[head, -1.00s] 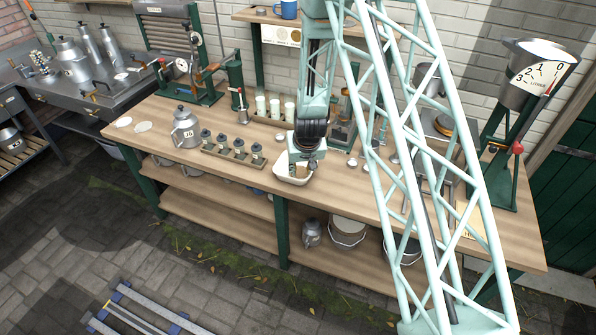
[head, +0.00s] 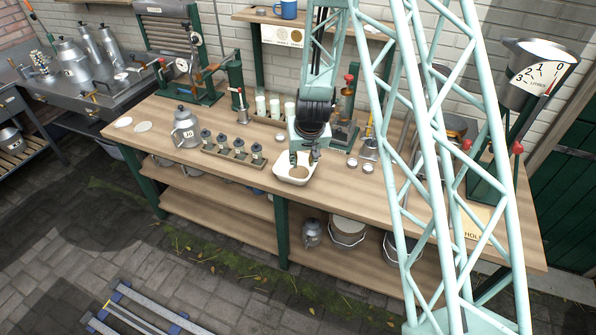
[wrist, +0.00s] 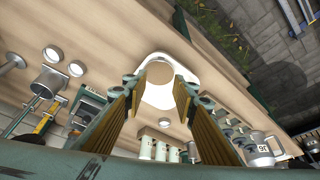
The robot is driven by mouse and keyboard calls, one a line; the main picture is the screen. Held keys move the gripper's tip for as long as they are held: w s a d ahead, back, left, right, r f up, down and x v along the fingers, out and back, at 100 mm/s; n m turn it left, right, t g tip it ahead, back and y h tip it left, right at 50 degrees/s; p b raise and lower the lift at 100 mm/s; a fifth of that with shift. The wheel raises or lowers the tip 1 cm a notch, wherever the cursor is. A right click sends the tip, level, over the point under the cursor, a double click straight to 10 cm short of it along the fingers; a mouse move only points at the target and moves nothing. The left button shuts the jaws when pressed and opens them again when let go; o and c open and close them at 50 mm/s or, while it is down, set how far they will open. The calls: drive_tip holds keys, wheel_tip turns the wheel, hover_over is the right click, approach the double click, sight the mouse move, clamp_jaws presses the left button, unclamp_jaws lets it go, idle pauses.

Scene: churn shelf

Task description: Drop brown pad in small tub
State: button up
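The small white tub (head: 281,178) stands near the front edge of the bench, and it also shows in the wrist view (wrist: 152,57). A round tan-brown disc, which looks like the brown pad (wrist: 160,69), shows inside the tub's outline, apart from both fingers. My gripper (head: 304,158) is over the back part of the tub. In the wrist view my gripper (wrist: 160,82) has its two fingers spread wide with nothing between the tips. The exact height of the fingertips over the tub is hard to tell.
A rack of dark-knobbed pieces (head: 232,154) and a metal can (head: 185,130) stand left of the tub. White cups (head: 275,107) stand behind it.

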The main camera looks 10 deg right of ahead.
drive_tip(key=shift+v, duration=1.7)
drive_tip(key=shift+r, duration=0.15)
drive_tip(key=s+a+r+y+b, duration=0.1)
drive_tip(key=s+r+b, duration=0.2)
drive_tip(key=s+r, duration=0.65)
drive_tip(key=s+a+r+b, duration=0.1)
drive_tip(key=s+r+b, duration=0.2)
drive_tip(key=s+r, duration=0.65)
drive_tip(key=s+d+r+b, duration=0.1)
drive_tip(key=s+r+b, duration=0.2)
drive_tip(key=s, duration=1.2)
drive_tip(key=s+d+r+b, duration=0.1)
drive_tip(key=s+r+b, duration=0.2)
drive_tip(key=s, duration=1.2)
wheel_tip(320, 180, up, 2)
drive_tip(key=shift+d+r+n+g+h, duration=0.25)
drive_tip(key=shift+d+n+g+h, duration=0.05)
drive_tip(key=shift+d+n, duration=0.1)
